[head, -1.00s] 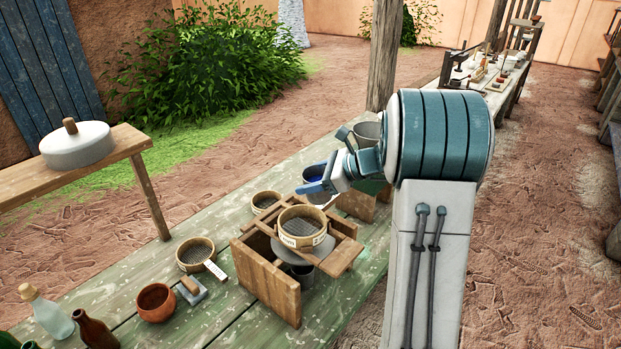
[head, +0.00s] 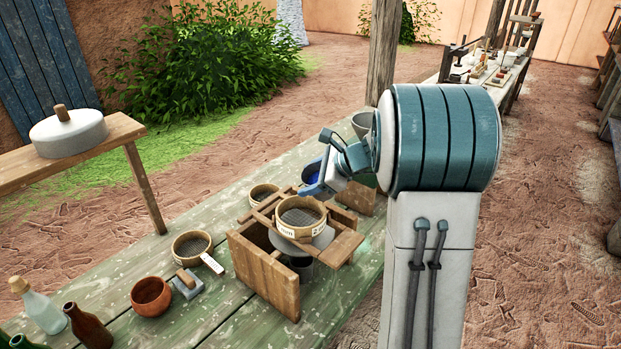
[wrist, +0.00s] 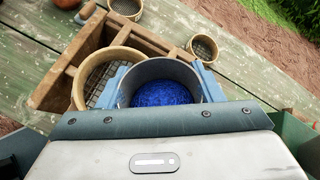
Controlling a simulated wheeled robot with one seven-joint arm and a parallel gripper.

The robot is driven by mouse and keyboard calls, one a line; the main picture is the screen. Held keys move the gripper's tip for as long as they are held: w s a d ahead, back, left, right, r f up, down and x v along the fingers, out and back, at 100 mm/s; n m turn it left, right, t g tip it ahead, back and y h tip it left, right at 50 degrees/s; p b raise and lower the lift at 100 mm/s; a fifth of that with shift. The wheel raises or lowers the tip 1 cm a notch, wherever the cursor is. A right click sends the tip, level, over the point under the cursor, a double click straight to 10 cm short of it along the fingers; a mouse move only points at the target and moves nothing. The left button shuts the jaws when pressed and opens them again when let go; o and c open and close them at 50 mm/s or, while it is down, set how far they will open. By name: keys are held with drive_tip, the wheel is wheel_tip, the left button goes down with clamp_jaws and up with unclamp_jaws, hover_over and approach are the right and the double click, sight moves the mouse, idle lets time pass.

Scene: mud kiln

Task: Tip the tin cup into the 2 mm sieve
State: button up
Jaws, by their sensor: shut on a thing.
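My gripper (head: 316,188) is shut on the tin cup (wrist: 127,93), with one finger on each side of it. The grey cup holds blue powder (wrist: 160,93). In the head view the cup and its blue inside (head: 312,172) show partly behind my fingers. The cup looks roughly upright. A round, wood-rimmed sieve (head: 301,213) with dark mesh and a partly readable "mm" label sits on a wooden stand (head: 265,275). The cup is above and beside the sieve, to its right in the wrist view, where it covers part of the sieve (wrist: 82,83).
Two more sieves stand on the green table, one left of the stand (head: 192,240) and one behind it (head: 263,190). A red bowl (head: 151,296) and bottles (head: 88,328) are at the left front. A grey container (head: 303,268) sits under the stand.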

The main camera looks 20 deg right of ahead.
drive_tip(key=n+h, duration=0.1)
drive_tip(key=h, duration=0.2)
drive_tip(key=shift+a+f+n+t+b, duration=0.15)
drive_tip(key=shift+f+n+t+b, duration=0.25)
drive_tip(key=shift+s+a+f+n+t+h, duration=0.1)
drive_tip(key=shift+f+n+t+h, duration=0.3)
drive_tip(key=shift+h, duration=0.8)
drive_tip(key=shift+a+f+n+t+h+b, duration=0.1)
drive_tip(key=shift+f+n+t+h+b, duration=0.2)
drive_tip(key=shift+f+n+h+b, duration=0.5)
drive_tip(key=h, duration=0.1)
drive_tip(key=f+n+t+h+p, duration=0.1)
drive_tip(key=shift+s+a+h, duration=0.15)
drive_tip(key=shift+a+h, duration=0.15)
drive_tip(key=shift+h, duration=0.1)
drive_tip(key=shift+s+a+r+n+t+h+p, duration=0.15)
drive_tip(key=shift+n+t+h+p, duration=0.2)
drive_tip(key=shift+h, duration=0.2)
drive_tip(key=shift+w+a+n+t+h+p, duration=0.15)
drive_tip(key=shift+n+t+h+p, duration=0.15)
drive_tip(key=shift+n+h, duration=0.2)
drive_tip(key=shift+s, duration=0.1)
drive_tip(key=shift+r, duration=0.1)
drive_tip(key=shift+r+p, duration=0.65)
drive_tip(key=shift+r, duration=0.1)
